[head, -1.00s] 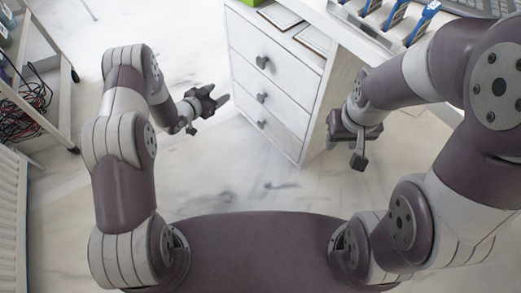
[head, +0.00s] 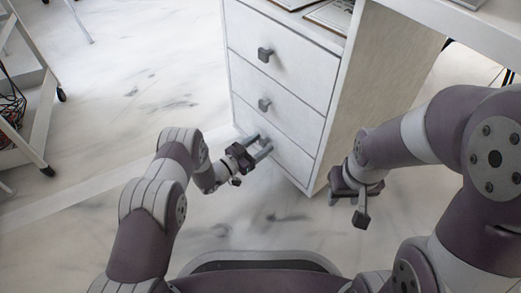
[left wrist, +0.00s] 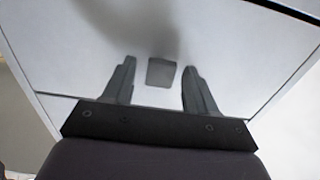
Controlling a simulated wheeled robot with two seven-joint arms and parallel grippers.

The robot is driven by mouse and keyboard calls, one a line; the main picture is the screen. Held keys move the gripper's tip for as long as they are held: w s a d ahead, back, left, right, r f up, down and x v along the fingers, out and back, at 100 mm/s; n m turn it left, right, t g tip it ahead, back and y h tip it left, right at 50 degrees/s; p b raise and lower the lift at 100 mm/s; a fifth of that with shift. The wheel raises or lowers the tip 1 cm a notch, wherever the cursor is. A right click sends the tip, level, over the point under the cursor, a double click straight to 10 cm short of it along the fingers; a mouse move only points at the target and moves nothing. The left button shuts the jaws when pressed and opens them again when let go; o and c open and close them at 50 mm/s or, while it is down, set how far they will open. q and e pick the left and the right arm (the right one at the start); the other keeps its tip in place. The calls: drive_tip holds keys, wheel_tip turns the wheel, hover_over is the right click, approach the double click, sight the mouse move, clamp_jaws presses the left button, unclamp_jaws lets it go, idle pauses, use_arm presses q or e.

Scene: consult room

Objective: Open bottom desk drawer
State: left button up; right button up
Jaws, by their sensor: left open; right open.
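The white desk drawer unit (head: 339,85) has three stacked drawers, all closed, each with a dark square knob. The bottom drawer (head: 290,160) is partly covered by my left gripper (head: 262,147), which is open in front of it. In the left wrist view, the bottom drawer's knob (left wrist: 161,72) lies between the two open fingers (left wrist: 158,85), with gaps on both sides. In the head view that knob is hidden by the gripper. My right gripper (head: 350,200) is open and empty, right of the drawer unit, above the floor.
The middle knob (head: 264,105) and top knob (head: 265,54) stick out above my left gripper. A white cart (head: 30,110) with wheels and cables stands at the left. The marble floor between cart and drawers is clear.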

use_arm(q)
drive_tip(key=shift+w+d, duration=0.2)
drive_tip(key=shift+d, duration=0.05)
use_arm(e)
drive_tip(key=shift+f, duration=0.1)
